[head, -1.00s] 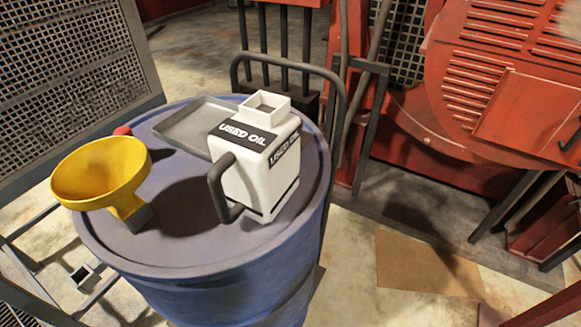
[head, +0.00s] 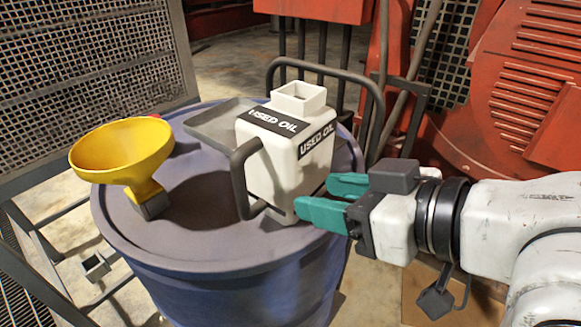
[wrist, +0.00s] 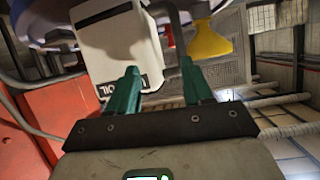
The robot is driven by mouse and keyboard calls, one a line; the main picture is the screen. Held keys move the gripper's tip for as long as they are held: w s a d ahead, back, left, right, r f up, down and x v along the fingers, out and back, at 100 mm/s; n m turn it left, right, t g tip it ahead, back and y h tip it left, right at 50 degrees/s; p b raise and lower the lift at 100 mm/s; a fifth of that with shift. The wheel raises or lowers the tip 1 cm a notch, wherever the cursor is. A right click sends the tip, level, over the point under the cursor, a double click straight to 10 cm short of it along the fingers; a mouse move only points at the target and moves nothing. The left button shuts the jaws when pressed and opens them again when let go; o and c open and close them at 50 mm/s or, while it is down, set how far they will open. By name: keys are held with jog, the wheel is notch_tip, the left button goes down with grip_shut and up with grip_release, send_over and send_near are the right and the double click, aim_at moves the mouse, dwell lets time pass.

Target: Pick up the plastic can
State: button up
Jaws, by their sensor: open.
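The plastic can (head: 288,150) is white and boxy, with black "USED OIL" labels, a square open spout and a dark handle on its left side. It stands upright on the blue drum (head: 240,262). My gripper (head: 312,200) has green fingers and comes in from the right, at the can's lower right. The fingers are open with nothing between them. In the wrist view the can (wrist: 112,45) is just beyond the fingertips (wrist: 160,75), mostly toward the left finger. I cannot tell whether a finger touches it.
A yellow funnel (head: 122,152) stands on the drum to the left. A grey tray (head: 205,128) lies behind the can. A dark curved rail (head: 330,68) rises behind the drum. Red machinery (head: 530,90) fills the right background, and a mesh panel (head: 80,60) stands at left.

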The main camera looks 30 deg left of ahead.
aim_at(244, 177)
jog(key=shift+n+g, duration=0.5)
jog(key=shift+n, duration=0.4)
jog(key=shift+s+a+f+p, duration=0.15)
jog(key=shift+s+a+f, duration=0.15)
jog(key=shift+a, duration=1.7)
jog(key=shift+s+a+f+p, duration=0.15)
jog(key=shift+a+f, duration=0.15)
jog(key=shift+a, duration=1.65)
jog(key=shift+s+a+f+p, duration=0.15)
jog(key=shift+s+a+f, duration=0.15)
jog(key=shift+a, duration=1.7)
jog(key=shift+y, duration=0.3)
jog(key=shift+c, duration=0.4)
grip_shut()
jog(key=shift+r, duration=0.15)
